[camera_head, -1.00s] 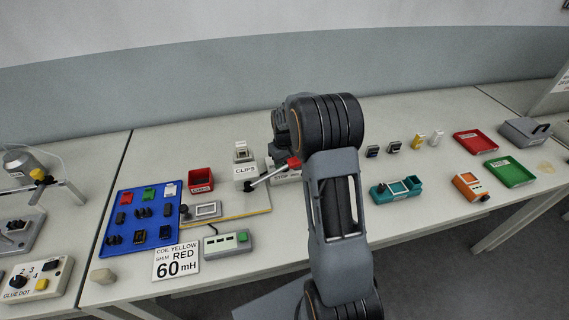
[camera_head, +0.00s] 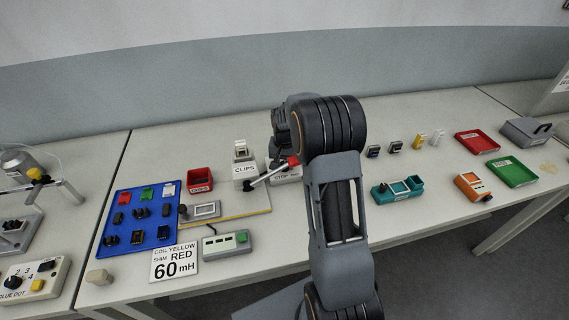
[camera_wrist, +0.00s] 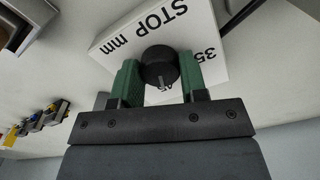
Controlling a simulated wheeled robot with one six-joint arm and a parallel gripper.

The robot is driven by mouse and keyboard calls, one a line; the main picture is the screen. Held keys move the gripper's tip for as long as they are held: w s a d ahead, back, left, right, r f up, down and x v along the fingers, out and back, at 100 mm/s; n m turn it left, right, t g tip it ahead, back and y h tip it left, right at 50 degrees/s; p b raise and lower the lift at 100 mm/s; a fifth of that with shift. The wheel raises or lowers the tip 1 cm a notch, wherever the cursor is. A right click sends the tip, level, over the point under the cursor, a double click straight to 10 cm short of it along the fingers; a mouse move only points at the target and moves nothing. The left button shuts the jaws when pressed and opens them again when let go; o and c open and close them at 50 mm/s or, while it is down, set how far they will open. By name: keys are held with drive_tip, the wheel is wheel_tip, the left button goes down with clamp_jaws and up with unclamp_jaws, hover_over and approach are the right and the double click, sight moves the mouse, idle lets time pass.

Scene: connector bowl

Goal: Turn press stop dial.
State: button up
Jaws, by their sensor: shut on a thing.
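The press stop dial (camera_wrist: 158,62) is a round black knob on a white box (camera_wrist: 112,42) marked "STOP mm", with "35" printed beside the knob. In the wrist view my gripper (camera_wrist: 160,76) has its two green fingers on opposite sides of the knob, shut on it. The small mark at the knob's near edge is too small to read surely. In the head view my arm hides the fingers and the dial.
A sign (camera_head: 174,262) reads coil yellow, shim red, 60 mH. A teal fixture (camera_head: 397,190) and red tray (camera_head: 476,142) lie to the right.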

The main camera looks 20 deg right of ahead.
drive_tip(key=shift+m, duration=0.3)
drive_tip(key=o, duration=0.9)
wheel_tip(320, 180, up, 14)
drive_tip(key=shift+f, duration=0.1)
idle(0.4)
idle(0.4)
